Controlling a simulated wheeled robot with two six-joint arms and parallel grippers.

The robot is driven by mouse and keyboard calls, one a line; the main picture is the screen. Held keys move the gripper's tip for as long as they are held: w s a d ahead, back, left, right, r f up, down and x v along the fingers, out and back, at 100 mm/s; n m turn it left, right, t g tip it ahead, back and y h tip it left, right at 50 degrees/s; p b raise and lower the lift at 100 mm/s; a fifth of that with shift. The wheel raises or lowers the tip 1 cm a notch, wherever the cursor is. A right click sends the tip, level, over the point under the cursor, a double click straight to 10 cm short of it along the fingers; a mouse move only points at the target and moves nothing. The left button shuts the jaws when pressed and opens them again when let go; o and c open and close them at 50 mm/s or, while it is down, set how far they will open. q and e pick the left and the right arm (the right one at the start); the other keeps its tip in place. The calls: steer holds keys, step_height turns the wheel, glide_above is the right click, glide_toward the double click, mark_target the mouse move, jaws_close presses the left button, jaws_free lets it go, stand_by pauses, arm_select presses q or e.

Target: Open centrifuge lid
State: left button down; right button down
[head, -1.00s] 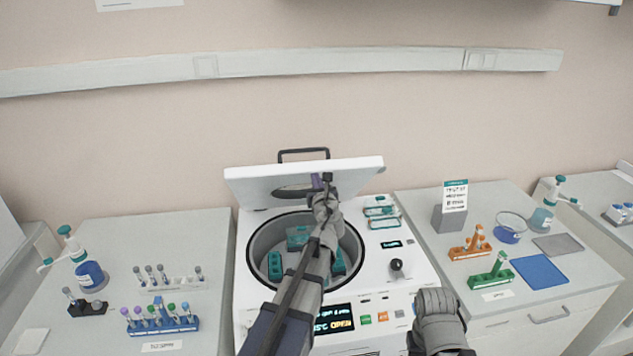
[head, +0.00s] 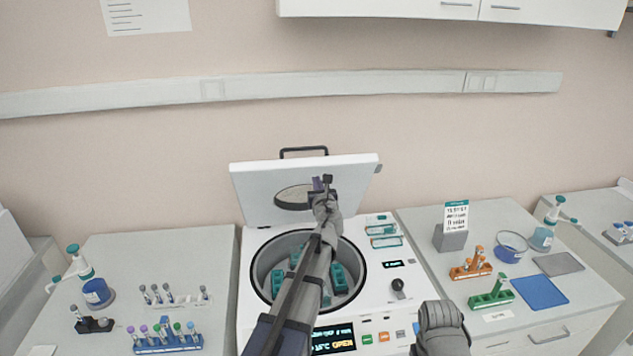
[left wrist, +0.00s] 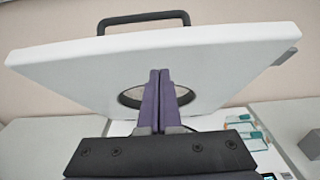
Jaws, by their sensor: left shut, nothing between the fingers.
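The white centrifuge (head: 262,330) stands in the middle of the head view. Its lid (head: 250,187) is raised and tilted back, with a dark handle (head: 304,150) along its top edge and a round window in it. The open bowl below shows teal buckets (head: 340,278). My left gripper (head: 322,184) is shut and empty in front of the lid's inner face. In the left wrist view its fingers (left wrist: 159,78) overlap the window and the lid (left wrist: 75,72) rises behind them; I cannot tell whether they touch it. My right arm shows at the lower right, its fingers not visible.
Left bench holds a blue tube rack (head: 168,343), a pale rack (head: 177,301) and a pump bottle (head: 97,291). Right bench holds an orange rack (head: 471,270), a green rack (head: 491,299), a sign (head: 456,215) and a blue mat (head: 539,291). The wall is behind the lid.

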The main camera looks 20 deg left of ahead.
arm_select(q)
steer(key=r+p+v, duration=0.1)
steer(key=p+v, duration=0.1)
steer(key=v, duration=0.9)
steer(key=shift+s+d, duration=0.2)
steer(key=shift+s, duration=0.1)
steer(key=s+d+f+n+g+h+b, duration=0.1)
steer(key=s+d+f+n+g+b, duration=0.15)
steer(key=f+n, duration=0.35)
steer(key=s+d+f+n+g+b, duration=0.2)
steer(key=s+d+f+n+b, duration=0.15)
steer(key=f, duration=0.45)
steer(key=s+d+f+n+g+h+b, duration=0.1)
steer(key=s+d+f+n+g+b, duration=0.2)
steer(key=f+n, duration=0.35)
steer(key=s+d+f+n+g+h+b, duration=0.3)
steer(key=s+d+f+n+g, duration=0.1)
steer(key=s+d+f, duration=0.3)
steer(key=s+d+f+n+g+h+b, duration=0.2)
steer(key=s+d+f+n, duration=0.4)
steer(key=s, duration=0.5)
steer(key=shift+s+d+f+g+h+b, duration=0.2)
steer(key=shift+d+f+g+h+b, duration=0.2)
steer(key=shift+d+f+g, duration=0.55)
